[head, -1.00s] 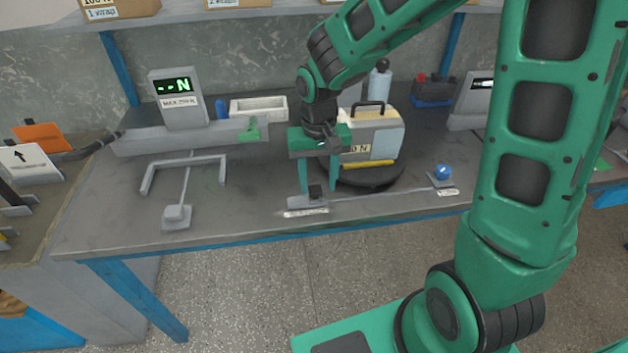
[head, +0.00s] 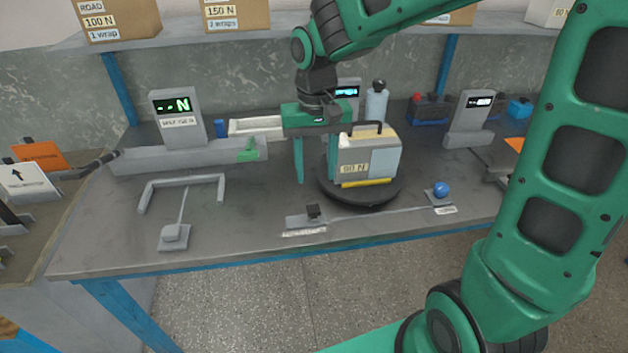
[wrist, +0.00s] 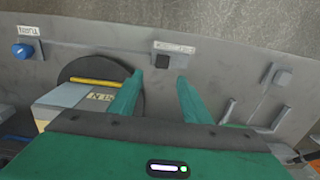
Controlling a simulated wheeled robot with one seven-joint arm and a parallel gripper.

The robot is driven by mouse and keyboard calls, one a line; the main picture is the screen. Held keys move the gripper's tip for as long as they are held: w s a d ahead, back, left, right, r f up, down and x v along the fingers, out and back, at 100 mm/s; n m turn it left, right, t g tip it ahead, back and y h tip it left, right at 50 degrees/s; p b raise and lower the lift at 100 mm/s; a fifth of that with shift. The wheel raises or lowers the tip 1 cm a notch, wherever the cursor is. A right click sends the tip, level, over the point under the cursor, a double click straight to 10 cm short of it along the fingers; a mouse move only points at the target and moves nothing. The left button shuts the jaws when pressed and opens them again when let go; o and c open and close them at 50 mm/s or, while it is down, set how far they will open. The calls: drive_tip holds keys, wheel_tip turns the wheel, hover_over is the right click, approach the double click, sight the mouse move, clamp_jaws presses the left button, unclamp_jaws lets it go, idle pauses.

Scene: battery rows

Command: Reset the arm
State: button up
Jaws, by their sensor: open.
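My gripper (head: 315,172) is open and empty, pointing down above the grey workbench (head: 110,235). In the head view it hangs left of the box labelled 80 N (head: 378,153), which sits on a black round turntable (head: 375,197). In the wrist view both fingers (wrist: 156,88) stand apart with nothing between them. A small dark block on a grey plate (head: 306,220) lies on the bench nearer the front edge, clear of the fingers. My green arm covers the right side of the head view.
A thin rod runs right from the plate to a blue ball (head: 441,189). A grey gauge with a green display (head: 178,115) stands at left, with a grey bracket (head: 181,192) before it. A bottle (head: 377,103) and a white tray (head: 256,126) stand behind. Boxes line the shelf.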

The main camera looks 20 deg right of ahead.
drive_tip(key=shift+r, duration=0.35)
drive_tip(key=shift+d, duration=0.1)
drive_tip(key=s+d+r+m, duration=0.1)
drive_tip(key=s+d, duration=0.4)
drive_tip(key=d, duration=0.3)
drive_tip(key=s+d+r+m, duration=0.1)
drive_tip(key=s+d+m, duration=0.1)
drive_tip(key=s+d, duration=0.5)
drive_tip(key=s+d+f+m, duration=0.1)
drive_tip(key=s+d+f, duration=0.1)
drive_tip(key=s+d, duration=0.5)
drive_tip(key=s, duration=0.3)
drive_tip(key=shift+s+f+m, duration=0.15)
drive_tip(key=shift+s+m, duration=0.05)
drive_tip(key=shift+m, duration=0.1)
drive_tip(key=shift+w+f, duration=0.25)
drive_tip(key=shift+w, duration=0.4)
